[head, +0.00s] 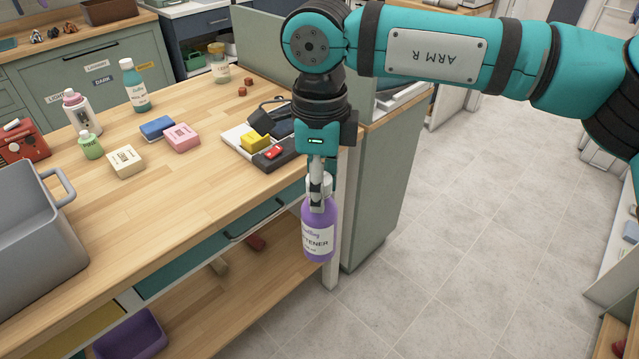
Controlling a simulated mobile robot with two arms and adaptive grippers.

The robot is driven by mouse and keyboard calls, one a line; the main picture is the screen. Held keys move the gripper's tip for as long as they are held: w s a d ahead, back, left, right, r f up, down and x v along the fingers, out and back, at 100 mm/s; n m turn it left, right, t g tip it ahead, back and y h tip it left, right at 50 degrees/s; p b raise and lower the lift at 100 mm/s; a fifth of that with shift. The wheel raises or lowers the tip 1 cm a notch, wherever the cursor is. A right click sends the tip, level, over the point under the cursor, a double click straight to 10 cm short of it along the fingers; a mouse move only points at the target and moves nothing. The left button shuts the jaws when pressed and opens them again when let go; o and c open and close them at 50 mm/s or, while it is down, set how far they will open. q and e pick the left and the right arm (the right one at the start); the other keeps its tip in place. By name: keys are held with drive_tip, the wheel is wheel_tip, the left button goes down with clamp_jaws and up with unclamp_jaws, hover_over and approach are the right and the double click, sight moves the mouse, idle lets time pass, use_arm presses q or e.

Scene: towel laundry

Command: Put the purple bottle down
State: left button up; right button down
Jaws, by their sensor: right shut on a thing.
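The purple bottle (318,236) has a white label ending in "TENER" and hangs upright in my right gripper (317,195). The fingers are shut on the bottle's neck and upper part. In the picture the bottle overlaps the front right corner and leg of the wooden worktable (215,180). It hangs in front of the table's edge, with its base below the tabletop level. The right arm comes in from the right. My left gripper is not in the frame.
The front middle of the tabletop is clear. Grey floor lies right.

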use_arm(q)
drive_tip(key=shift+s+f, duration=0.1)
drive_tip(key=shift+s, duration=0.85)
